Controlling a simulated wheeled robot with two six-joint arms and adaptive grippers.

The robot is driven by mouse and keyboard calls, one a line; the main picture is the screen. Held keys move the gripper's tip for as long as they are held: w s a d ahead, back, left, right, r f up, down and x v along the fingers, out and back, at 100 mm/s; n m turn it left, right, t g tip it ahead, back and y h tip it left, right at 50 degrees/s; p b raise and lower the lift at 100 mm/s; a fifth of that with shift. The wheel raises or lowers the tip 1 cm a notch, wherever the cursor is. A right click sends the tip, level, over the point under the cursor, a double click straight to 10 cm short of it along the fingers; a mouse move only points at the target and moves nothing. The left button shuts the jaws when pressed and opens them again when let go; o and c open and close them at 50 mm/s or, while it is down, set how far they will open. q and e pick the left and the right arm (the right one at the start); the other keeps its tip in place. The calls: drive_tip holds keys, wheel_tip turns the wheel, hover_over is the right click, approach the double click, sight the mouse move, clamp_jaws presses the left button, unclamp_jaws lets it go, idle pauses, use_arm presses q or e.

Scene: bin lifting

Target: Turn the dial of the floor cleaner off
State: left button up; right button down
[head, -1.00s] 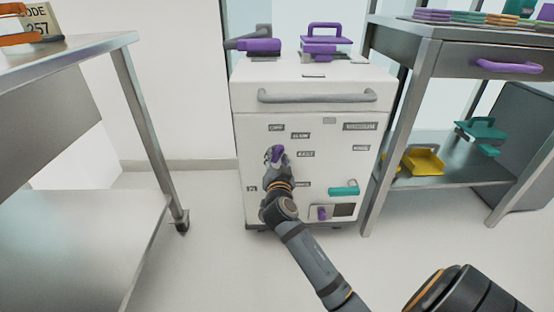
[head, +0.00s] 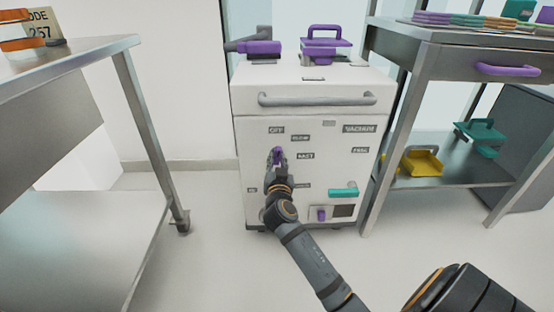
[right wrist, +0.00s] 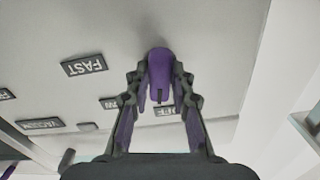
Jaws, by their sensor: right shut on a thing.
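The floor cleaner (head: 255,190) is a white box-shaped machine standing on the floor, with labels on its front. Its dial is a purple knob (head: 278,154) on the front, below the OFF label (head: 276,130) and left of the FAST label (head: 305,156). My right gripper (head: 276,161) is at the dial, coming from below, its fingers shut on the knob. In the right wrist view the purple knob (right wrist: 160,70) sits between the two fingertips (right wrist: 159,85). The fingers and knob partly cover a label behind them. My left gripper is not in view.
A grey handle (head: 317,98) crosses the cleaner's upper front. A teal handle (head: 343,192) and a small purple knob (head: 321,215) are lower right. A steel table (head: 75,52) stands left and a steel shelf unit (head: 400,90) close on the right. Floor left of the cleaner is clear.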

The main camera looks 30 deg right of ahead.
drive_tip(key=shift+n+p, duration=0.35)
drive_tip(key=shift+n, duration=0.75)
drive_tip(key=c, duration=1.2)
unclamp_jaws()
drive_tip(key=shift+o, duration=0.2)
drive_tip(key=v, duration=0.7)
drive_tip(key=shift+s+a, duration=0.15)
drive_tip(key=shift+s, duration=0.05)
